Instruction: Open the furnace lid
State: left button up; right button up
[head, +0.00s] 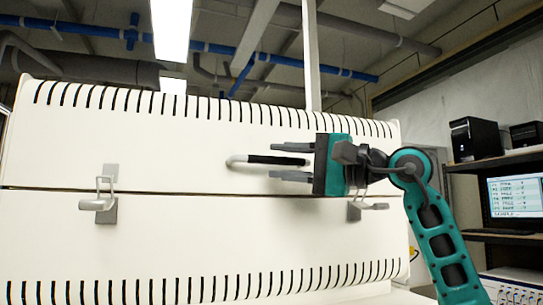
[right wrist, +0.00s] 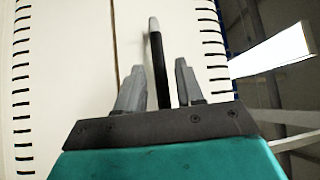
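The furnace lid (head: 190,140) is the white, slotted upper half of the big cabinet in the head view. It is down on the white lower body (head: 190,240), with a thin dark seam between them. A handle with a black grip (head: 265,160) sticks out of the lid's front. My right gripper (head: 271,160) is open, its grey fingers pointing left, one above and one below the handle's line. In the right wrist view the handle (right wrist: 156,50) lies between the two spread fingers (right wrist: 159,64); contact cannot be told. My left gripper is not in view.
A metal latch (head: 103,195) sits at the seam on the left. A second latch (head: 362,205) is on the right, partly behind my right gripper. Shelves with a black box (head: 475,138) and a monitor (head: 515,197) stand at the far right. Pipes run overhead.

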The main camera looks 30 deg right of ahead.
aim_at(228, 159)
jog(key=shift+x, duration=1.4)
jog(key=shift+c, duration=0.3)
grip_shut()
